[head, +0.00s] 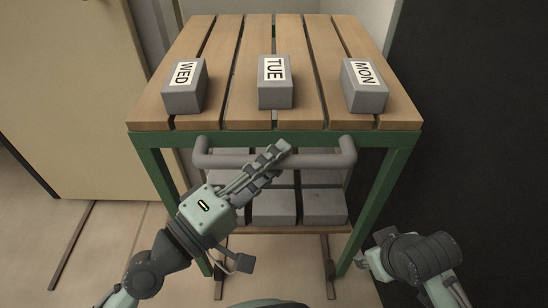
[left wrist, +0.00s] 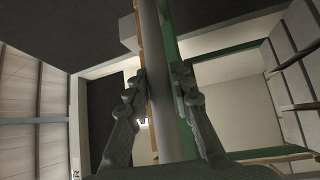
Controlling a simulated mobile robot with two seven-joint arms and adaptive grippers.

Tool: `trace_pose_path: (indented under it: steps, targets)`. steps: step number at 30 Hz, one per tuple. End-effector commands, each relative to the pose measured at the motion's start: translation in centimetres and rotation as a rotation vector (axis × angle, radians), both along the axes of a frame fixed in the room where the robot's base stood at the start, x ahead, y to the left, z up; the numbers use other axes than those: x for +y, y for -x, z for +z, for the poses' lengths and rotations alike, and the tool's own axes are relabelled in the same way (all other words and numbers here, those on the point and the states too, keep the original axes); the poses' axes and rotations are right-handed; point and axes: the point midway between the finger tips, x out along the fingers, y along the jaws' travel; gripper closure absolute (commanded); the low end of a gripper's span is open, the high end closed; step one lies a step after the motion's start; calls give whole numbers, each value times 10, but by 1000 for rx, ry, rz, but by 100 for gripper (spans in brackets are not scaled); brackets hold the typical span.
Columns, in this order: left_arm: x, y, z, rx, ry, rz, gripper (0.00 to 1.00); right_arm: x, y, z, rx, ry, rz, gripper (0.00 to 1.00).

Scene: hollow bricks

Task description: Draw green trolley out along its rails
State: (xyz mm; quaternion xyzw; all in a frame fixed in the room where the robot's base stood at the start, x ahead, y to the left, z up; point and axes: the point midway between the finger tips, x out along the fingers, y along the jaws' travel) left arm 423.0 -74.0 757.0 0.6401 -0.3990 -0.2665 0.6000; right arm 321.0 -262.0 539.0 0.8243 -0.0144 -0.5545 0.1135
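The green trolley (head: 376,195) has a green metal frame, a wooden slatted top and a lower shelf. A grey bar handle (head: 325,157) runs across its front below the top; it also shows in the left wrist view (left wrist: 158,60). My left gripper (head: 277,152) is at the middle of the handle. In the left wrist view its fingers (left wrist: 160,82) lie on both sides of the bar and appear to press on it. My right gripper (head: 368,260) is low at the right, apart from the trolley; its finger opening is unclear. Dark rails (head: 328,272) run on the floor toward me.
Grey bricks labelled WED (head: 183,98), TUE (head: 275,95) and MON (head: 367,97) stand on the trolley top. Several grey bricks (head: 274,208) are on the lower shelf. A dark panel (head: 470,130) stands close at the right, a beige panel (head: 70,90) at the left.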

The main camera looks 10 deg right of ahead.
Motion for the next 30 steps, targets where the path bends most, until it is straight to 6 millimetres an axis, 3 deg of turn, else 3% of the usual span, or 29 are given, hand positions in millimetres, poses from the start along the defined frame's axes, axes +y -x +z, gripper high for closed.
trace_pose_path:
  steps: [4,14,30]
  targets:
    - [0,0,0,0,0,0,59,0,0,0,0,0,1,60]
    - [2,1,0,-1,-1,-1,59,0,0,0,-2,1,2,60]
    - [47,29,-9,-3,-12,0,59,0,0,0,-1,0,1,60]
